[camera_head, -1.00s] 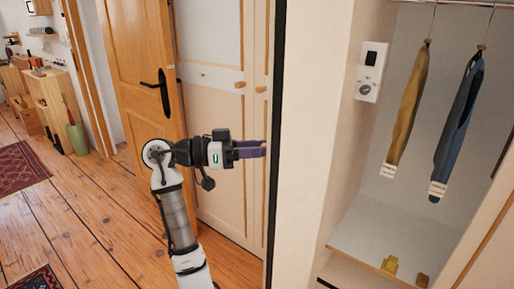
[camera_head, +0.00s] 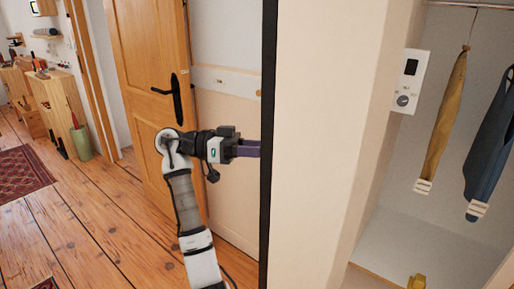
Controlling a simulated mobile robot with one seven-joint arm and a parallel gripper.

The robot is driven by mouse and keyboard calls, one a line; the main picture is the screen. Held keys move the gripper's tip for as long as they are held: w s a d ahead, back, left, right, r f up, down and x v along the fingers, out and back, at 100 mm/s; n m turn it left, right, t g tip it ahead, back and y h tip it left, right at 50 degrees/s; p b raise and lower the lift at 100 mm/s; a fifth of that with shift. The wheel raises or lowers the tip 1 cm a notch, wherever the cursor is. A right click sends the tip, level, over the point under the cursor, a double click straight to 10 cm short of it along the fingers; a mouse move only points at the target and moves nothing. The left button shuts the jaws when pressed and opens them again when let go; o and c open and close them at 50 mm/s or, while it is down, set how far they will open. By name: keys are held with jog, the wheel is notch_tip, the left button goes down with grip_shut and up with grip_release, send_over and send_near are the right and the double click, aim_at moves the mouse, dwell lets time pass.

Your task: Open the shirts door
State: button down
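My gripper (camera_head: 247,149) is at the middle of the camera_head view, pointing right. Its dark purple fingers reach the black edge (camera_head: 268,140) of a tall beige panel, and their tips are hidden behind it. I cannot tell how far apart the fingers are or whether they touch anything. Behind my arm is a pale panelled door (camera_head: 228,105) with a small wooden knob (camera_head: 258,92) close to the black edge. No label shows which door is the shirts door. At right is an open wardrobe bay (camera_head: 400,235) with a yellow garment (camera_head: 446,115) and a blue garment (camera_head: 490,140) hanging.
The tall beige panel (camera_head: 320,150) blocks the view right of my gripper. A white control box (camera_head: 410,82) is mounted beside the bay. A wooden door (camera_head: 145,60) with a black handle stands ajar behind my arm. Plank floor (camera_head: 95,220) at left is mostly clear.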

jog(key=shift+w+d+f, duration=0.35)
jog(key=shift+w+d, duration=0.05)
jog(key=shift+d, duration=0.25)
jog(key=c, duration=1.2)
grip_release()
jog(key=shift+o, duration=1.2)
jog(key=shift+w+d+f, duration=0.1)
jog(key=shift+d, duration=0.2)
jog(key=shift+c, duration=0.5)
jog(key=shift+a, duration=0.15)
jog(key=shift+c, duration=0.4)
jog(key=shift+a, duration=0.2)
jog(key=shift+c, duration=0.2)
jog(key=a+b, duration=0.1)
jog(key=a, duration=0.3)
jog(key=w+a+b, duration=0.1)
jog(key=a, duration=0.4)
jog(key=a+b, duration=0.1)
jog(key=a, duration=0.4)
jog(key=shift+w+r, duration=0.2)
